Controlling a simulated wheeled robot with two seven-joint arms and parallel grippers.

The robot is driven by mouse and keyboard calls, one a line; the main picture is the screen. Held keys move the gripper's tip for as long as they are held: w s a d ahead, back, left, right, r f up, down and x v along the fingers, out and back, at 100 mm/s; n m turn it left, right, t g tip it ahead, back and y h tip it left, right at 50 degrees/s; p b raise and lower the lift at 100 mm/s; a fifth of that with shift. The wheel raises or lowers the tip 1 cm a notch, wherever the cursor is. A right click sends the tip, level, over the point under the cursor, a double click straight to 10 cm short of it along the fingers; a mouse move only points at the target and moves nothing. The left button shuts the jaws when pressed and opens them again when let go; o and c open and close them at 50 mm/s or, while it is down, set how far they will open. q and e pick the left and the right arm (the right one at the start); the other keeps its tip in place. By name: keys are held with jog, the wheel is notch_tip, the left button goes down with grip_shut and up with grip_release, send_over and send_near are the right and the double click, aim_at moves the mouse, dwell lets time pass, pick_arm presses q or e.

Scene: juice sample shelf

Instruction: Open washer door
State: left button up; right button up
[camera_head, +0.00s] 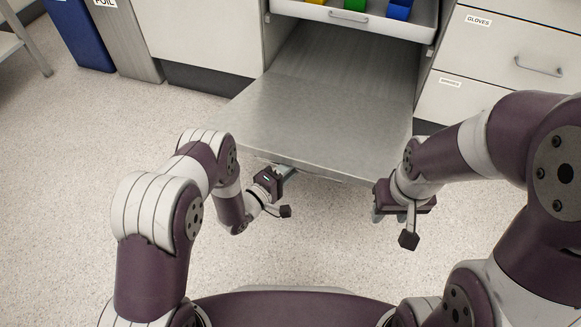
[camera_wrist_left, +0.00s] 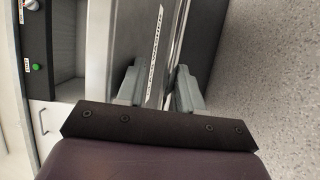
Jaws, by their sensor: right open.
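The washer door (camera_head: 310,115) is a grey metal panel, folded down and lying about level in front of the cabinet opening. My left gripper (camera_head: 287,172) is at its front edge, with the fingertips partly hidden by the door. In the left wrist view, the left gripper's fingers (camera_wrist_left: 160,90) stand apart on either side of a thin grey bar or edge along the door (camera_wrist_left: 135,45); whether they press on it cannot be told. My right gripper (camera_head: 389,217) is open and empty, close to the door's front right corner, pointing down.
A white drawer (camera_head: 400,29) with coloured blocks sits above the opening. Drawers with a GLOVES label (camera_head: 510,50) are at the right. A blue bin (camera_head: 78,35) and a grey FOIL bin (camera_head: 125,40) stand at the upper left. The speckled floor (camera_head: 60,190) is clear around the door.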

pick_arm(q)
jog(key=shift+r, duration=0.1)
jog(key=p+v, duration=0.5)
jog(key=v, duration=0.7)
jog(key=shift+s, duration=0.35)
jog(key=shift+a, duration=0.15)
